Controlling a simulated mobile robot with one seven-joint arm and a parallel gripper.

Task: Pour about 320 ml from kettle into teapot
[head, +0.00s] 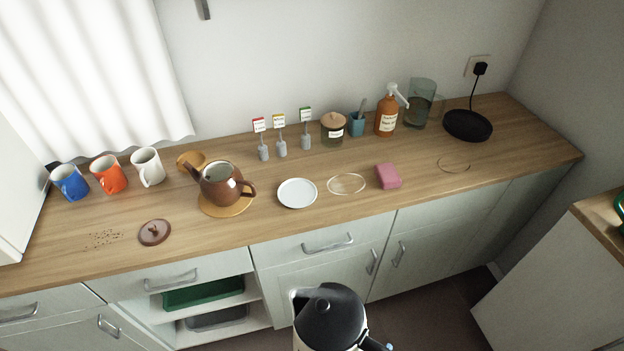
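The kettle (331,312) is at the bottom middle of the head view, dark on top with a pale body, in front of the counter and below its top. Its lid is shut and it looks roughly upright; its lower part is cut off by the frame edge. The brown teapot (217,187) stands without its lid on a round tan mat (226,210) on the counter, spout to the left and handle to the right. Its brown lid (154,232) lies on the wood to the left. My gripper is not visible, so what holds the kettle does not show.
Blue, orange and white mugs (149,167) stand at the left. A white saucer (297,193), a pink sponge (388,176), small labelled markers, a jar (334,130), an amber pump bottle (386,117) and a glass pitcher (420,104) are right of the teapot. The black kettle base (468,126) is empty. Dark crumbs (103,239) lie front left.

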